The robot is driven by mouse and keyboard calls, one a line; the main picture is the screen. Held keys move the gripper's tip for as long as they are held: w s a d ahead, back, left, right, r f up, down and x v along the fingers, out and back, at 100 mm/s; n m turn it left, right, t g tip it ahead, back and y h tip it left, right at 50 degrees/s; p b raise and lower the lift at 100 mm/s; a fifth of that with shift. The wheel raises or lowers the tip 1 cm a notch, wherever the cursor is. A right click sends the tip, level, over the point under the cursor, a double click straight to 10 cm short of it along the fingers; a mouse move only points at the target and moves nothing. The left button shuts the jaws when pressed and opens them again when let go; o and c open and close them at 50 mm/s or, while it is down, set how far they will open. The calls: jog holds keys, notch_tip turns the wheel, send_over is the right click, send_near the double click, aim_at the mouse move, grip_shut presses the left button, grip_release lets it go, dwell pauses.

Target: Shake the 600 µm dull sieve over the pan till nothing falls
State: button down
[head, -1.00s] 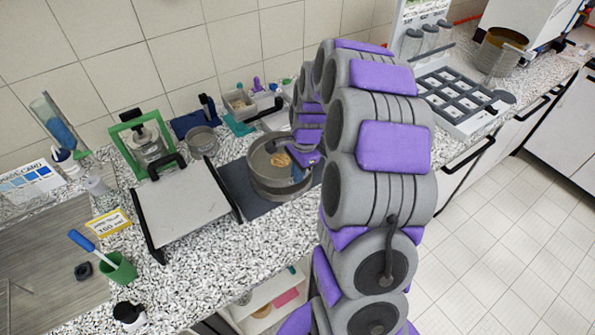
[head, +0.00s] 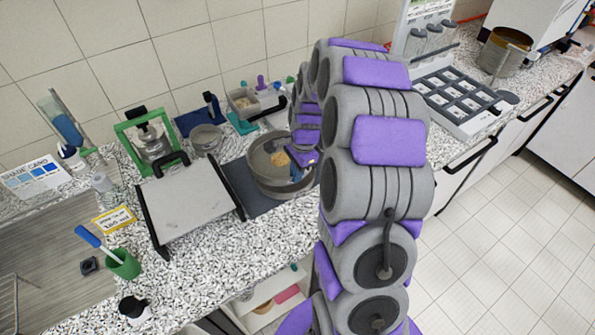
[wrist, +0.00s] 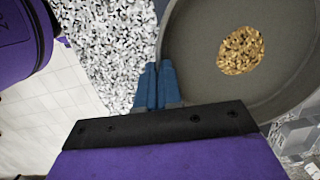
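A round grey metal sieve (head: 262,161) is on the counter's dark mat (head: 244,184), with a small patch of golden-brown grains (head: 280,158) inside. The grains (wrist: 241,50) lie off-centre on its grey floor in the wrist view. The pan cannot be told apart from the sieve; a rounded metal wall shows below the rim. My gripper (wrist: 158,85) has blue fingertips close together across the sieve's left wall in the wrist view, shut on it. In the head view my arm partly hides the gripper and the vessel's right side.
A pale board with black handles (head: 190,205) stands just left of the mat. A small metal cup (head: 206,138) and a grey caddy (head: 243,101) are behind. A compartment tray (head: 460,98) lies to the right, beyond my arm.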

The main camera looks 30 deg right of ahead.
jog(key=shift+s+d, duration=0.2)
jog(key=shift+d, duration=0.4)
jog(key=shift+s+d, duration=0.15)
jog(key=shift+d, duration=0.45)
jog(key=shift+w+a+p, duration=0.2)
jog(key=shift+a+p, duration=0.1)
jog(key=shift+a, duration=0.35)
jog(key=shift+w+a+p, duration=0.2)
jog(key=shift+a+p, duration=0.05)
jog(key=shift+a, duration=0.35)
jog(key=shift+s+d, duration=0.2)
jog(key=shift+d, duration=0.45)
jog(key=shift+s+d, duration=0.2)
jog(key=shift+d, duration=0.4)
jog(key=shift+a, duration=0.1)
jog(key=shift+w+a+p, duration=0.2)
jog(key=shift+a+p, duration=0.05)
jog(key=shift+a, duration=0.35)
jog(key=shift+w+a+p, duration=0.2)
jog(key=shift+a+p, duration=0.05)
jog(key=shift+a, duration=0.35)
jog(key=shift+s+d, duration=0.2)
jog(key=shift+d, duration=0.45)
jog(key=shift+s+d, duration=0.2)
jog(key=shift+d, duration=0.45)
